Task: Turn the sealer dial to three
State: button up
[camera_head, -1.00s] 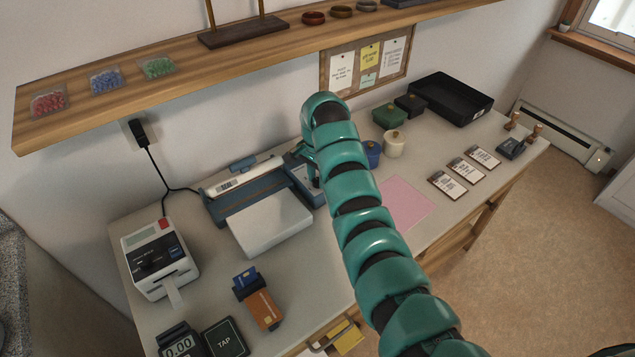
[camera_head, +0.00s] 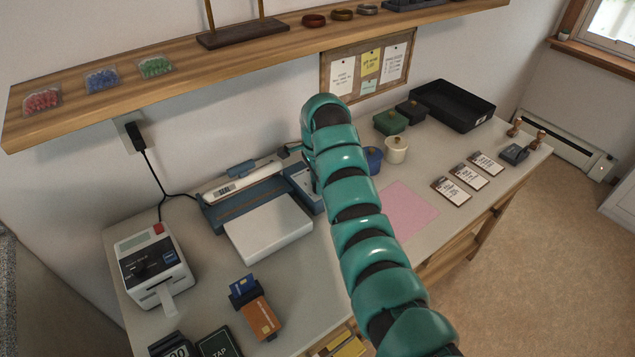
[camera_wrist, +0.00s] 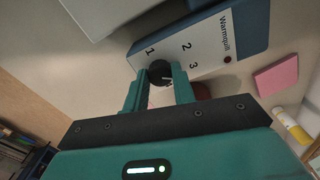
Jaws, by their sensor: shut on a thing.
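The round black dial (camera_wrist: 159,69) sits at the panel's lower edge. My gripper (camera_wrist: 160,85) is shut on the dial, one green finger on each side. A small pale mark shows on the dial, but I cannot tell which number it points to. In the head view my arm hides the gripper and dial.
A white flat plate (camera_head: 268,228) lies in front of the sealer. Blue and cream jars (camera_head: 396,150) stand close right of my arm. A pink sheet (camera_head: 404,208) lies flat. A wooden shelf (camera_head: 180,80) overhangs the back.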

jog(key=o, duration=1)
jog(key=shift+r+p, duration=0.5)
jog(key=shift+r, duration=0.15)
notch_tip(320, 180, up, 16)
jog(key=shift+p, duration=0.3)
